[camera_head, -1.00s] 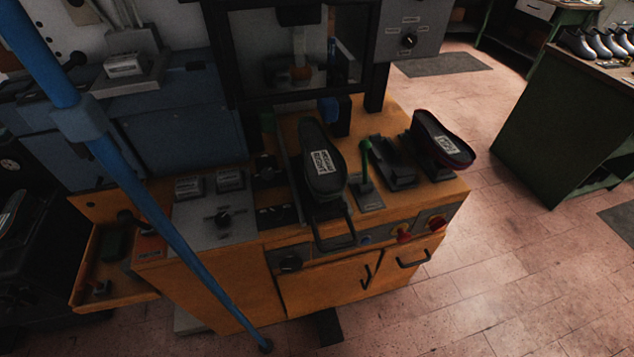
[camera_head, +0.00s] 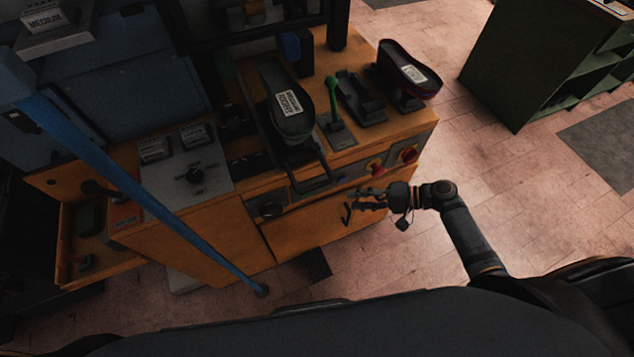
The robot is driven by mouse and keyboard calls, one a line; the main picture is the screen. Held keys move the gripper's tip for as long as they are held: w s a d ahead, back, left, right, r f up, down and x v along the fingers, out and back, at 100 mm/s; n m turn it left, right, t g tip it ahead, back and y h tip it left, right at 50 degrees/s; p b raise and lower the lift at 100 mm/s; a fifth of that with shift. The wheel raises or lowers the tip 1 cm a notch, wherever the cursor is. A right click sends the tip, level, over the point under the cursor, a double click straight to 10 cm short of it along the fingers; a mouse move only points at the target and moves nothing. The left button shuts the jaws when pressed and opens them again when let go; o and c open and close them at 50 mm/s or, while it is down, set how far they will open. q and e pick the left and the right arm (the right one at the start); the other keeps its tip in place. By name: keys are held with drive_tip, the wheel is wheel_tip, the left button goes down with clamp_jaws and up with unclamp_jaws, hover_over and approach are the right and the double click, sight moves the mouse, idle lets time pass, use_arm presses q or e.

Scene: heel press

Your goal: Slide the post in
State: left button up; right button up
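The post (camera_head: 287,103) carries a black shoe, sole up with a white label, on the orange press bench. It stands on a slide whose black loop handle (camera_head: 318,180) sticks out over the bench's front edge. My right gripper (camera_head: 354,198) is in front of the bench's lower door, below and right of the loop handle and apart from it. Its fingers look spread, with nothing between them. My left gripper is not in view.
A green-knobbed lever (camera_head: 333,98) stands right of the post. A second shoe (camera_head: 408,70) sits on a stand at the bench's right end. A blue pole (camera_head: 150,200) crosses the left side. Tiled floor lies open at right.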

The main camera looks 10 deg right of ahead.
sight(314, 185)
wheel_tip(314, 185, up, 12)
drive_tip(key=s+a+n+g+y, duration=0.2)
drive_tip(key=a+n+y, duration=0.1)
drive_tip(key=y, duration=0.1)
drive_tip(key=a, duration=0.3)
drive_tip(key=w+a+p, duration=0.1)
drive_tip(key=a, duration=0.2)
drive_tip(key=a+p, duration=0.1)
drive_tip(key=a, duration=0.2)
drive_tip(key=shift+w+f, duration=0.3)
drive_tip(key=shift+w, duration=0.1)
drive_tip(key=shift+a+f+p, duration=0.15)
drive_tip(key=shift+a+p, duration=0.15)
drive_tip(key=shift+a, duration=0.15)
drive_tip(key=shift+c, duration=0.3)
clamp_jaws()
